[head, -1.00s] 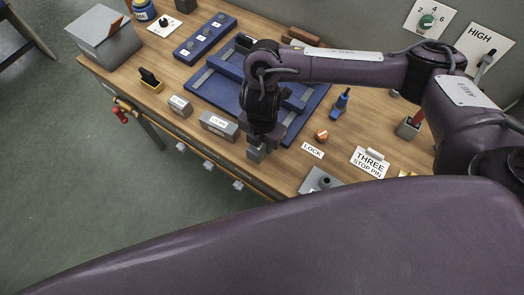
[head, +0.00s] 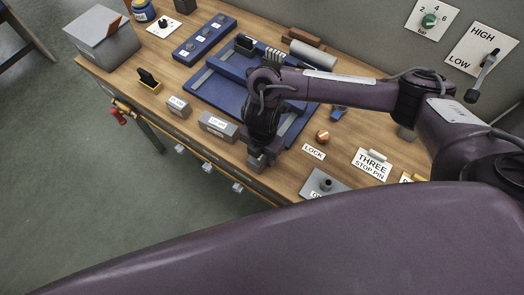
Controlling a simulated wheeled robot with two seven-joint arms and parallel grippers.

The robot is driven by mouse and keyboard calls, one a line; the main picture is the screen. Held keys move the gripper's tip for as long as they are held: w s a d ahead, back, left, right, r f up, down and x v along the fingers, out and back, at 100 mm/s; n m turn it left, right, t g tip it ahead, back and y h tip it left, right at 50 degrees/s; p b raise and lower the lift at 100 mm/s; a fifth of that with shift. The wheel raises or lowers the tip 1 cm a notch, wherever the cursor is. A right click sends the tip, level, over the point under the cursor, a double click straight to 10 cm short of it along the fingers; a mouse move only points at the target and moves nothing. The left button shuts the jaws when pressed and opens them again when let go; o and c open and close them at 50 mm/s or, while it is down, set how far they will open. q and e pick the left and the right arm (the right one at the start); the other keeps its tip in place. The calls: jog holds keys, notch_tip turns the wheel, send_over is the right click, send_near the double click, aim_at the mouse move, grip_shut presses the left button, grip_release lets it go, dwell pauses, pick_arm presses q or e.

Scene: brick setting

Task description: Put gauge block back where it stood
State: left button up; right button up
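Two grey blocks with white labels, which look like gauge blocks, sit on the front part of the wooden bench in the head view: a smaller one (head: 178,107) and a longer one (head: 218,127). Their label text is too small to read surely. My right gripper (head: 257,161) points down near the bench's front edge, to the right of the longer block and apart from it. Its fingertips are small and partly hidden by the wrist, so I cannot tell whether it is open or holds anything. My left gripper is out of view.
A blue fixture (head: 217,88) lies behind the blocks, partly under my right arm. An orange knob (head: 322,136), a LOCK label (head: 313,152) and a grey plate (head: 321,184) are right. A grey box (head: 104,38) stands far left.

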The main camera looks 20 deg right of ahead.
jog(key=shift+o, duration=0.7)
jog(key=shift+r, duration=0.35)
notch_tip(320, 180, up, 10)
jog(key=p, duration=0.3)
jog(key=shift+r, duration=0.8)
